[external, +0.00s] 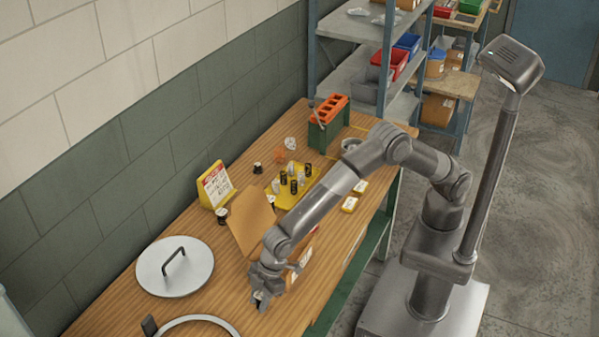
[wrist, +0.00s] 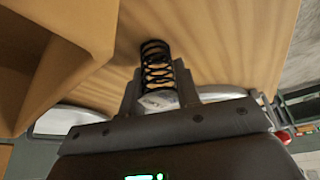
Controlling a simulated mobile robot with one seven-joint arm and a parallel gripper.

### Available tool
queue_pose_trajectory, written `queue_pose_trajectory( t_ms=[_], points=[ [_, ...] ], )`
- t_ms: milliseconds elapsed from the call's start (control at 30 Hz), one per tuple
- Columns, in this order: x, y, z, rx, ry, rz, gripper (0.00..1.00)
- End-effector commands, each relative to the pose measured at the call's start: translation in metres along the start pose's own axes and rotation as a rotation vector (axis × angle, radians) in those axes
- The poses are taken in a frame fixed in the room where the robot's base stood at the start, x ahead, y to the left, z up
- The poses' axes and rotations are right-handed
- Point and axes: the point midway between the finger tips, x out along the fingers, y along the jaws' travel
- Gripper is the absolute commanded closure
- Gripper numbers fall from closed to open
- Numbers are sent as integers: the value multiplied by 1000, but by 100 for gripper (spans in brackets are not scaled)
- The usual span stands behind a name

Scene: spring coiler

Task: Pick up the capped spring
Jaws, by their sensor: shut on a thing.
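The capped spring (wrist: 157,62) shows in the wrist view as a dark wire coil with a pale, shiny piece at its near end. It stands between the two fingers of my gripper (wrist: 158,82), which is shut on it. The spring is mostly hidden there by the fingers. I cannot tell whether it touches the wooden bench top (external: 215,290).
An open cardboard box (external: 249,221) stands close beside my gripper. A round grey lid (external: 175,277) with a handle lies left, and a metal ring (external: 220,322) lies in front. A yellow tray (external: 283,200) with several small parts and a yellow sign (external: 215,186) are farther back.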

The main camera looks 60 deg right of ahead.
Motion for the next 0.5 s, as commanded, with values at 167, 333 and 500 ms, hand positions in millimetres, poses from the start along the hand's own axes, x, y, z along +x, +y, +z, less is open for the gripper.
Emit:
queue_pose_trajectory(
  t_ms=[167, 333, 500],
  points=[
    [-12, 0, -6, 0, 2, 0, 92],
    [-43, 1, -19, 0, 5, 1, 92],
    [-73, 1, -31, 1, 3, 1, 92]
  ],
)
